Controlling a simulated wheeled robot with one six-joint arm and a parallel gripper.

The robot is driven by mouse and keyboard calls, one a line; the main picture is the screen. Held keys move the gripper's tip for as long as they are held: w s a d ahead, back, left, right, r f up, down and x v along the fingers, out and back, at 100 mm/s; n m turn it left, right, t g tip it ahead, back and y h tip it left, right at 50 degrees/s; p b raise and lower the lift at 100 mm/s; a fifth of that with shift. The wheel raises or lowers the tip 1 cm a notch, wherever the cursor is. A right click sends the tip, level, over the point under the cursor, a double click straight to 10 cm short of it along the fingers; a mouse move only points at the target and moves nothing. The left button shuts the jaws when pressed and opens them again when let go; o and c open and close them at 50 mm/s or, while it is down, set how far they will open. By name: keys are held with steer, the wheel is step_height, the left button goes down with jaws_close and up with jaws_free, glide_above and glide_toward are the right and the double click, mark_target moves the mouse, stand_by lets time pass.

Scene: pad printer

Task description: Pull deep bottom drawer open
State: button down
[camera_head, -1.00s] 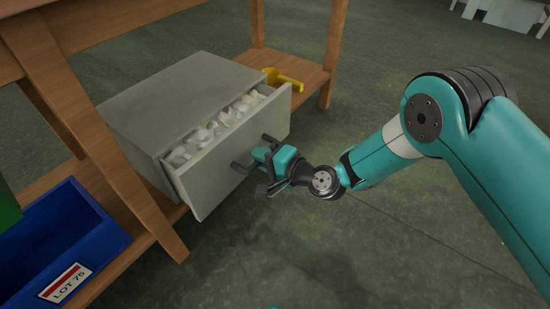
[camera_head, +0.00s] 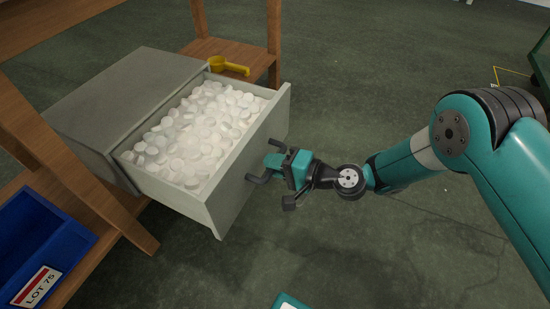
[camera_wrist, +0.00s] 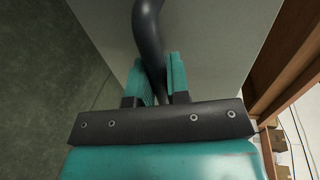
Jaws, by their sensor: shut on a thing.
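The deep grey drawer (camera_head: 238,187) stands well out of its grey cabinet (camera_head: 115,95) on the bench's low shelf. It is filled with many small white caps (camera_head: 200,135). A dark bar handle (camera_head: 262,178) is on the drawer front. My gripper (camera_head: 272,165) is at the handle. In the wrist view, its two teal fingers (camera_wrist: 160,80) are closed around the dark handle bar (camera_wrist: 149,35), with the grey drawer front (camera_wrist: 205,35) behind it. The drawer's back end is hidden inside the cabinet.
A yellow scoop (camera_head: 229,66) lies on the wooden shelf (camera_head: 205,47) behind the cabinet. A blue bin (camera_head: 45,245) labelled LOT 75 is at the lower left, beside a wooden leg (camera_head: 85,185). The floor (camera_head: 350,100) in front of the drawer is clear.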

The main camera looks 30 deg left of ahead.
steer(key=shift+s, duration=0.3)
steer(key=c, duration=1.1)
jaws_free()
steer(key=shift+a, duration=0.1)
steer(key=shift+w, duration=0.15)
steer(key=shift+w, duration=0.1)
steer(key=shift+d, duration=0.2)
steer(key=p+v, duration=0.7)
steer(key=v, duration=1)
steer(key=shift+p, duration=0.4)
